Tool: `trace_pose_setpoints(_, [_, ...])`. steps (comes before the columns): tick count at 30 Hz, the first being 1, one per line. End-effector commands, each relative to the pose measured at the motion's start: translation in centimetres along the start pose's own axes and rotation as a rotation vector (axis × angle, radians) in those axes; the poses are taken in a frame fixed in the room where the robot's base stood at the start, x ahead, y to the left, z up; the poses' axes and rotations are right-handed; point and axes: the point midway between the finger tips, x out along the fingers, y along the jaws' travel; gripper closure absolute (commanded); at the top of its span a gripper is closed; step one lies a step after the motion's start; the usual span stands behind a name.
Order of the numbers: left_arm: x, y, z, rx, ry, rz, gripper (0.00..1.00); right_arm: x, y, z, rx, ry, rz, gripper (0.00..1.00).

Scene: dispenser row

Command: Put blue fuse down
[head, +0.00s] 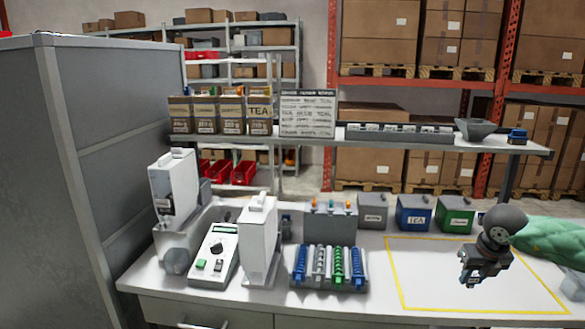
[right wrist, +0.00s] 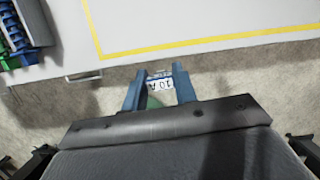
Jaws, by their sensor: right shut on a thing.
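My right gripper (head: 471,280) is shut on a small fuse with a white label (right wrist: 160,90), read as "10 A" in the right wrist view. Between the two blue fingers (right wrist: 160,93) only the label and a little of the body show, so its colour is hard to tell. In the head view the gripper overlaps the yellow-outlined area (head: 400,290) of the table. In the right wrist view, floor shows behind the fingers, close to the table's edge, and the fuse is held in the air. My left gripper is not in view.
A dispenser row (head: 328,283) with blue, grey and green coils stands left of the outlined area. Grey (head: 374,210), blue (head: 414,213) and green (head: 456,214) boxes stand behind it. A green cloth-like bundle (head: 555,240) lies at right. The outlined area looks clear.

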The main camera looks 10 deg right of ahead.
Motion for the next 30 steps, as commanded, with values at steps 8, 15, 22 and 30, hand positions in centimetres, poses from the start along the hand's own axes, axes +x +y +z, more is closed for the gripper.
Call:
trace_pose_setpoints(8, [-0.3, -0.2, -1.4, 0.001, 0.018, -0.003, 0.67, 0.1, -0.1, -0.1, -0.132, 0.001, 0.038, 0.96])
trace_pose_setpoints(15, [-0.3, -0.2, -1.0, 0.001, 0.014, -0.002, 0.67, 0.1, -0.3, -0.3, -0.309, 0.001, 0.087, 0.96])
trace_pose_setpoints(22, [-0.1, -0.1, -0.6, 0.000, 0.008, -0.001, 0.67, 0.0, -0.7, -0.7, -0.573, 0.001, 0.161, 0.96])
trace_pose_setpoints(30, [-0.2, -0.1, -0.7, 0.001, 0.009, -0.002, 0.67, 0.0, -1.4, -1.2, -0.885, 0.001, 0.248, 0.96])
